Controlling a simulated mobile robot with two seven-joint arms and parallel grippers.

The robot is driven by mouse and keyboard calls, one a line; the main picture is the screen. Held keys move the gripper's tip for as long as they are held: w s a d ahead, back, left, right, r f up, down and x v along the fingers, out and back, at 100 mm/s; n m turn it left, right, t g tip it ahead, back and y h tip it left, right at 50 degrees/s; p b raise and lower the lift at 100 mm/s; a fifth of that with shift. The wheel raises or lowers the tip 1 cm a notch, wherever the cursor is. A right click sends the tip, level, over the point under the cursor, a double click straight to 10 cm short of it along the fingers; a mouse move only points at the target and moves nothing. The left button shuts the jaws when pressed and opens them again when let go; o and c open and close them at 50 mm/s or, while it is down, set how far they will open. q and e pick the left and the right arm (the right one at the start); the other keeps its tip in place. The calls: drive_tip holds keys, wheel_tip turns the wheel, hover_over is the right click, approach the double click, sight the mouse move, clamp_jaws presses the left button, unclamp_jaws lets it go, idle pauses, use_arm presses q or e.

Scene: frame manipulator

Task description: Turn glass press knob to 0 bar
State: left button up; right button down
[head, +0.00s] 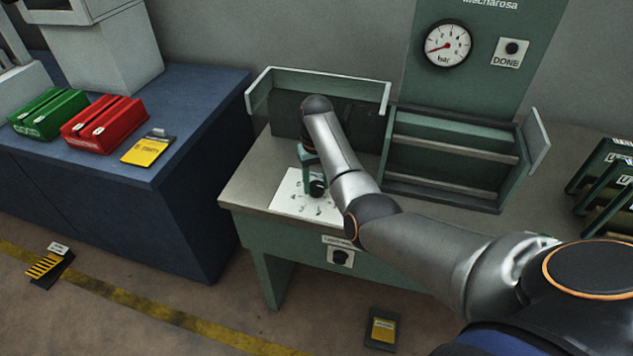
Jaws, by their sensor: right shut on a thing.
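The glass press knob (318,189) is a small black knob on a white dial plate (285,200) with marks around it, on top of the green press bench. My right gripper (315,184) reaches down from above and is shut on the knob. The gripper and arm partly cover the knob and the dial, so the knob's pointer setting cannot be read. The round bar gauge (447,44) on the green back panel has a red needle pointing left and slightly down. My left gripper is not in view.
A clear-walled guard (318,83) and a green slotted frame (450,165) stand behind the dial. A DONE button (512,48) is beside the gauge. Another black knob (340,257) is on the bench front. Red (104,124) and green (48,114) boxes sit on the blue cabinet.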

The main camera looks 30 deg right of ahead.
sight(317, 185)
drive_tip(key=n, duration=0.6)
drive_tip(key=shift+n, duration=0.3)
idle(0.4)
drive_tip(key=shift+c, duration=1.5)
unclamp_jaws()
wheel_tip(317, 185, up, 13)
drive_tip(key=shift+f, duration=0.2)
drive_tip(key=shift+f, duration=0.1)
